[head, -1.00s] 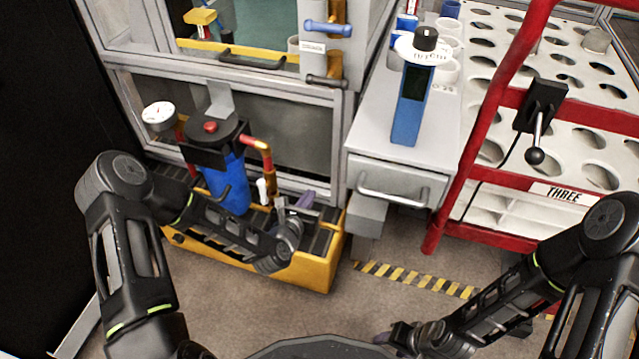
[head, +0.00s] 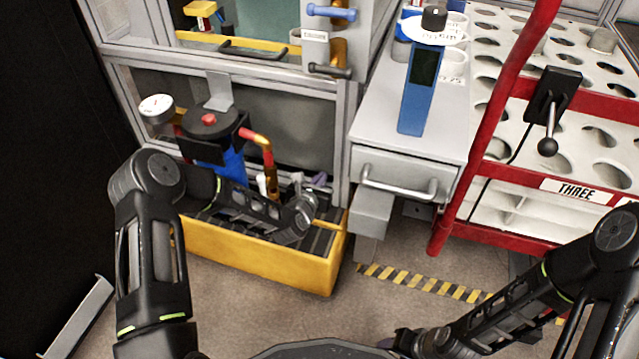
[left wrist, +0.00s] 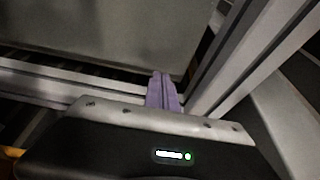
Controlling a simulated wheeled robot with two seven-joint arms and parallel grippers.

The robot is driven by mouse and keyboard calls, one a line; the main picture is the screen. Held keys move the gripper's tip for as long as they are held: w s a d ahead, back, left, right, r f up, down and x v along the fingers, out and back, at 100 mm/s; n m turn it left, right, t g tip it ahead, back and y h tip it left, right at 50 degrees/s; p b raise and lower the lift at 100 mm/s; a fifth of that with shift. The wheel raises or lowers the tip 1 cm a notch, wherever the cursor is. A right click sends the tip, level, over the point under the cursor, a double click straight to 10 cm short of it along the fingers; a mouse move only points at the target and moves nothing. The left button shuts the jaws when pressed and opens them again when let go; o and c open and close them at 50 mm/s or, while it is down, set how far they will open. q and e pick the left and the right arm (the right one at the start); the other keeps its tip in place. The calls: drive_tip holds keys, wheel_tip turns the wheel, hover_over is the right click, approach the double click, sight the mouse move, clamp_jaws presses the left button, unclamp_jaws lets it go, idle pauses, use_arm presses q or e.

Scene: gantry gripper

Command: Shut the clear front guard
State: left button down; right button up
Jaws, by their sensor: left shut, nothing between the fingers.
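The enclosure's upper front bay, with a yellow strip (head: 225,46) and a dark bow handle (head: 252,52) along its lower edge, is what looks like the clear front guard. Its top is cut off, so I cannot tell how far it is open. My left gripper (head: 318,180) is low, below that handle, before the lower dark panel (head: 300,120). Its purple fingers are together and empty. In the left wrist view the fingers (left wrist: 162,90) point at a corner of the grey frame (left wrist: 235,65); contact is unclear. My right gripper (head: 400,341) is at the bottom edge, its fingers small and dark.
A yellow-edged base (head: 260,258) with a blue filter (head: 230,165) and pressure gauge (head: 157,107) stands under my left arm. A grey drawer cabinet (head: 400,175) carries a blue handheld device (head: 418,90). A red-framed rack (head: 495,105) stands right. The floor in front is clear.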

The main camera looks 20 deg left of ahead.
sight(325, 105)
use_arm(q)
drive_tip(key=shift+r, duration=0.1)
use_arm(e)
drive_tip(key=shift+r, duration=0.1)
use_arm(q)
wheel_tip(325, 105, up, 24)
drive_tip(key=p, duration=1.4)
use_arm(e)
wheel_tip(325, 105, up, 14)
drive_tip(key=s, duration=0.2)
drive_tip(key=shift+s+a+f+g, duration=0.15)
drive_tip(key=shift+s+f+g, duration=0.1)
drive_tip(key=shift+g, duration=0.05)
